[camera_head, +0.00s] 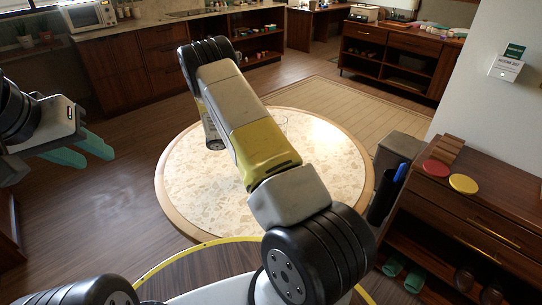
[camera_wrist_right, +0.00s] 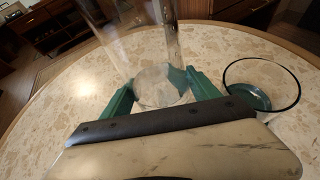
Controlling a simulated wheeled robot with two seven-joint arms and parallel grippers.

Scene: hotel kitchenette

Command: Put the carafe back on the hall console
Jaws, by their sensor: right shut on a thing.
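The carafe (camera_wrist_right: 158,92) is a clear glass vessel in the right wrist view, with its upper part cut off by the frame. My right gripper (camera_wrist_right: 160,80) has its green fingers shut on either side of the carafe, low on its body. The round terrazzo table (camera_head: 185,185) is beneath it; I cannot tell whether the carafe's base touches the top. In the head view my right arm hides the gripper and most or all of the carafe. My left gripper (camera_head: 82,150) is open and empty, left of the table. A wooden console (camera_head: 490,195) stands at the right.
A clear tumbler (camera_wrist_right: 262,88) stands on the table beside the carafe. Red (camera_head: 436,168) and yellow (camera_head: 463,184) discs and a wooden rack (camera_head: 448,149) occupy the right console's top. A dark bin (camera_head: 398,150) stands beside it. Another cabinet (camera_head: 395,60) stands far back.

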